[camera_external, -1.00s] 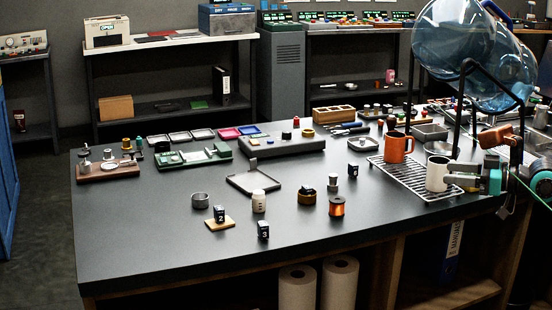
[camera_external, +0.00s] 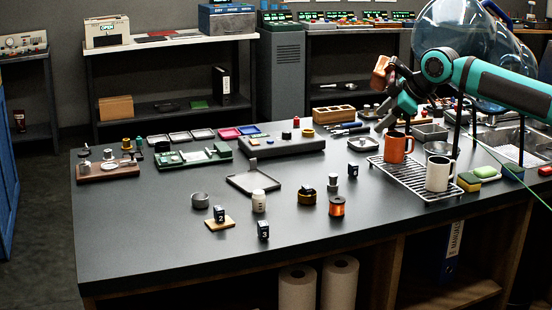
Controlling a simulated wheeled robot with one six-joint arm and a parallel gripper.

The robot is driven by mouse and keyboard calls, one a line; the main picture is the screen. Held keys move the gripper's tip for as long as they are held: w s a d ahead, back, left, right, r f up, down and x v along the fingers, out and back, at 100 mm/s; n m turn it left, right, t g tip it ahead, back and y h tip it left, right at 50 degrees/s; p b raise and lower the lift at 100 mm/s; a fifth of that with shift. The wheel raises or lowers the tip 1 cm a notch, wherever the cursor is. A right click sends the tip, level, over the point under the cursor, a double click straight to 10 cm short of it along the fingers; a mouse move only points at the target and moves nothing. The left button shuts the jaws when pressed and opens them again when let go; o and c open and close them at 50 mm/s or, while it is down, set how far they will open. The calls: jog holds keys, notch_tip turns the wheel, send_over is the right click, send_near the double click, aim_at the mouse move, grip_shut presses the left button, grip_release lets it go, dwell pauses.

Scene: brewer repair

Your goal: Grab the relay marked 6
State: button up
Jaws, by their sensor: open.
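Several small dark blue relay blocks with white marks stand on the black workbench (camera_external: 150,225). The relay marked 2 (camera_external: 219,214) stands on a small wooden plate. The relay marked 3 (camera_external: 263,230) stands on the bench near the front edge. Another dark block (camera_external: 353,170) stands further right, by a small tray; its mark is too small to read. I cannot make out a 6 on any block. My gripper (camera_external: 385,120) is open, raised above the bench just behind the orange mug, pointing down and left. It is apart from the relays; its fingertips are small and dark here.
An orange mug (camera_external: 396,147) and a white mug (camera_external: 437,173) stand on a wire rack (camera_external: 400,178). A copper spool (camera_external: 337,207), a brass ring (camera_external: 307,197) and a white jar (camera_external: 259,201) stand mid-bench. The front left of the bench is clear.

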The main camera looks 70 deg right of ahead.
jog(key=w+d+f+n+g, duration=0.15)
jog(key=w+d+g, duration=0.25)
jog(key=w+d, duration=0.45)
jog(key=n+g+y, duration=0.2)
jog(key=g+y, duration=0.1)
send_near(353, 164)
jog(key=f, duration=0.5)
jog(key=w+a+f, duration=0.1)
jog(key=f, duration=0.2)
jog(key=shift+f, duration=0.25)
jog(key=shift+c, duration=0.4)
jog(key=c, duration=1)
